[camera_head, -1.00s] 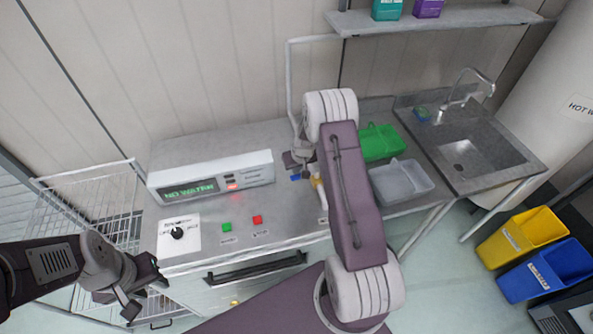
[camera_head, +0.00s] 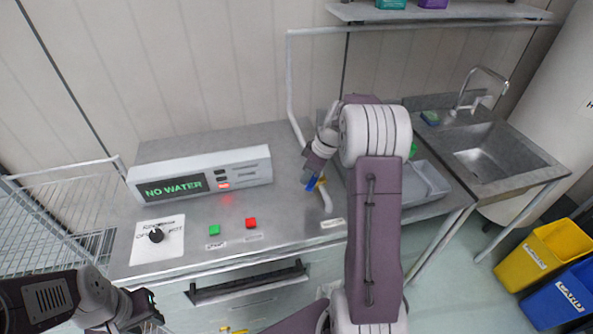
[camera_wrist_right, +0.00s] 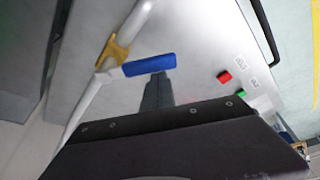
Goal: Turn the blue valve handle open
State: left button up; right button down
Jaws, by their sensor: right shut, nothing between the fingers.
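The blue valve handle (camera_head: 311,183) shows just below my right gripper in the head view. In the right wrist view the handle (camera_wrist_right: 150,65) sticks out to the right from a brass valve (camera_wrist_right: 117,48), crosswise to the white pipe (camera_wrist_right: 88,95). My right gripper (camera_wrist_right: 158,77) is shut and empty. Its fingertips are right beside the middle of the handle; I cannot tell if they touch it. In the head view this gripper (camera_head: 312,172) partly hides the handle. My left gripper (camera_head: 150,312) is at the lower left, away from the valve; its jaw state is unclear.
A panel box (camera_head: 200,177) on the steel counter (camera_head: 250,140) reads NO WATER, with a red light. A knob (camera_head: 156,235), a green button (camera_head: 215,230) and a red button (camera_head: 251,223) are in front. A grey tray (camera_head: 425,183) and a sink (camera_head: 485,150) lie right.

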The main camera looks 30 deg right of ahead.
jog(key=shift+s+d+n+g, duration=0.35)
jog(key=shift+s+n, duration=0.2)
jog(key=shift+n, duration=0.35)
jog(key=shift+s+d+n+y+b, duration=0.3)
jog(key=shift+s+d+n+y, duration=0.15)
jog(key=shift+n, duration=0.45)
pick_arm(q)
jog(key=shift+f, duration=0.3)
pick_arm(e)
jog(key=d+n, duration=0.1)
jog(key=s+d+n+g, duration=0.1)
jog(key=shift+s+n, duration=0.25)
jog(key=shift+n, duration=0.15)
jog(key=shift+d, duration=0.1)
